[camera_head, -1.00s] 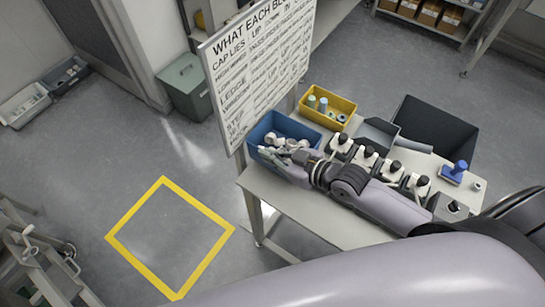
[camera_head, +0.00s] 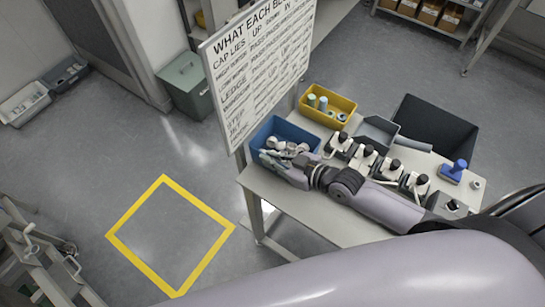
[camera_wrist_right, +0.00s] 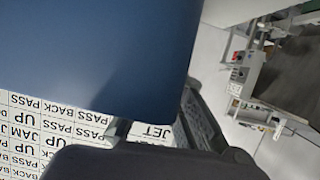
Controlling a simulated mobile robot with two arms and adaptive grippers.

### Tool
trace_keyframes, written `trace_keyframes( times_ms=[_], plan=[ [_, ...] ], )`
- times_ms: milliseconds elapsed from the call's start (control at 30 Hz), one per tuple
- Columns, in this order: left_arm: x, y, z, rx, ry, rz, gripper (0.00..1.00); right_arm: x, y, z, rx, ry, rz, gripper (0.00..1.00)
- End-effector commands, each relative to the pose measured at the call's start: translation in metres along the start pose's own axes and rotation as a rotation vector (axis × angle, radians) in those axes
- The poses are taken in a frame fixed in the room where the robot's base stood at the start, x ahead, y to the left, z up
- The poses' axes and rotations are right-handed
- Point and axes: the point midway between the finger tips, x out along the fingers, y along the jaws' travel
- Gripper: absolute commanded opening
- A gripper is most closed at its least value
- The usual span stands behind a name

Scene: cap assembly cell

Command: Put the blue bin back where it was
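The blue bin (camera_head: 268,130) stands at the left end of the table (camera_head: 318,214), under the sign, with several white and grey parts inside. My right gripper (camera_head: 270,160) is at the bin's near side, and its fingers look close to or touching the near wall. In the right wrist view the blue bin (camera_wrist_right: 95,50) fills the upper left, very close to dark gripper parts at the bottom. Whether the fingers are closed on the wall is hidden. My left gripper is out of view. A yellow square outline (camera_head: 125,214) on the floor is empty.
A sign board (camera_head: 258,75) rises directly behind the blue bin. A yellow bin (camera_head: 345,116) and a grey tray (camera_head: 376,133) are to its right. Several black-and-white fixtures (camera_head: 364,157) line the table beside my right arm.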

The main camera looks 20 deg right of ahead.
Motion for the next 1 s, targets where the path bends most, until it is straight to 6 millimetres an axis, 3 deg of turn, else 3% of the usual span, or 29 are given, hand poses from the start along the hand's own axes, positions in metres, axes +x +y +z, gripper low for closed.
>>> trace_keyframes(
  times_ms=[200,567,667,1000],
  plan=[
    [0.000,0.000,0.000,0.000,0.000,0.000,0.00,0.000,0.000,0.000,0.000,0.000,0.000,0.25],
    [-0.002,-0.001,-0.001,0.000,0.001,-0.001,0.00,-0.004,0.000,-0.002,0.000,-0.001,0.000,0.25],
    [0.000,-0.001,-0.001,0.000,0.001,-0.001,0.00,-0.018,0.000,0.000,-0.001,-0.004,0.000,0.25],
    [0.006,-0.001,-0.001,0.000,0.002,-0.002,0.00,-0.089,-0.001,0.000,-0.002,-0.005,-0.002,0.25]
  ],
)
